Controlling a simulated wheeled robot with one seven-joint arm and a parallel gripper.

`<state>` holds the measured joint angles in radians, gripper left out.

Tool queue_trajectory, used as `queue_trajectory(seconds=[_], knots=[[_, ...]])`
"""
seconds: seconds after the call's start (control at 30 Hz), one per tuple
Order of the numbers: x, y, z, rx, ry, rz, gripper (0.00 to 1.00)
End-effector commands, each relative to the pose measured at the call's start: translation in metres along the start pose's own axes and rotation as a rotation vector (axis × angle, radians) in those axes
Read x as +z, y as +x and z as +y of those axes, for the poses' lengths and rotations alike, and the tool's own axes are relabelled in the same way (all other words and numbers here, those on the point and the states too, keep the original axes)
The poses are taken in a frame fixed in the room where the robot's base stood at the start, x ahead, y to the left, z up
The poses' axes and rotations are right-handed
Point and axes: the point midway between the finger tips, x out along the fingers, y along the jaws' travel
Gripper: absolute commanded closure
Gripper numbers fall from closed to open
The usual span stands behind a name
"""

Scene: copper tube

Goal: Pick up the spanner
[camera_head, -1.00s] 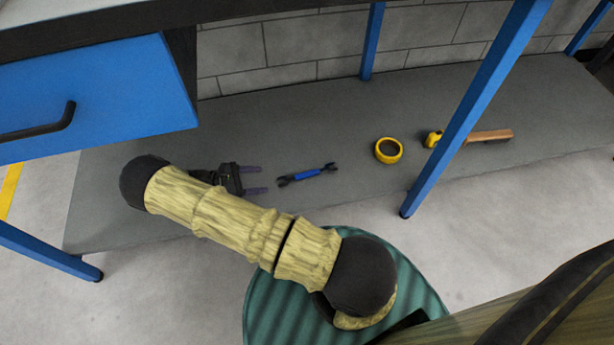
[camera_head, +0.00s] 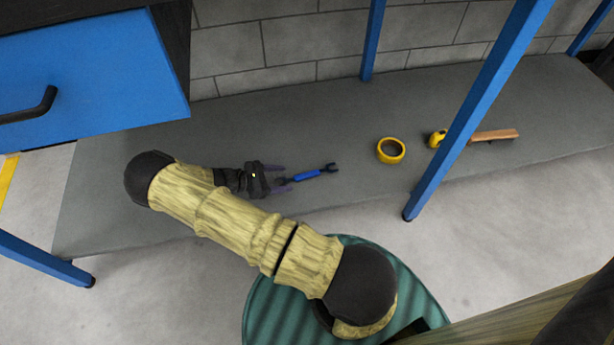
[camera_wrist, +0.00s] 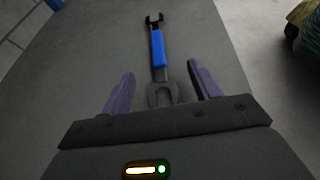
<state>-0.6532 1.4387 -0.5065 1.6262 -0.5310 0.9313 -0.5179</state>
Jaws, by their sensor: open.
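The spanner (camera_head: 308,175) has a blue middle and dark open-ended jaws. It lies on the grey lower shelf. My gripper (camera_head: 280,175) is open at the spanner's left end. In the wrist view, the spanner (camera_wrist: 158,50) points away from me, its near jaw lying between the two purple fingers of my gripper (camera_wrist: 160,85). A gap shows on each side, and the fingers do not appear to touch it. Whether the fingers are down at the spanner's height is hard to tell.
A yellow tape roll (camera_head: 390,150) lies right of the spanner. A blue drawer (camera_head: 85,75) overhangs the left. The shelf (camera_head: 320,110) behind the spanner is clear.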

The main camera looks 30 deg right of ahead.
Motion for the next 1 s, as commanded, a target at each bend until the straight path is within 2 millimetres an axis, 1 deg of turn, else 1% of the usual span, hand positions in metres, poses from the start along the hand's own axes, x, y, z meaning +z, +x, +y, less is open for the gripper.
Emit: queue_trajectory(seconds=[0.03, 0.17, 0.23, 0.33, 0.9, 0.93, 1.0], knots=[[-0.004, 0.008, 0.0, -0.002, 0.001, -0.001, 0.38], [-0.004, 0.022, 0.002, -0.002, 0.002, -0.001, 0.38], [-0.003, 0.033, 0.001, -0.004, 0.002, -0.002, 0.38], [-0.001, 0.041, 0.002, -0.003, 0.002, -0.001, 0.38], [0.001, 0.042, 0.002, -0.002, 0.001, -0.001, 0.38], [0.001, 0.042, 0.002, -0.002, 0.001, -0.001, 0.42], [0.001, 0.042, 0.002, -0.002, 0.001, -0.001, 0.56]])
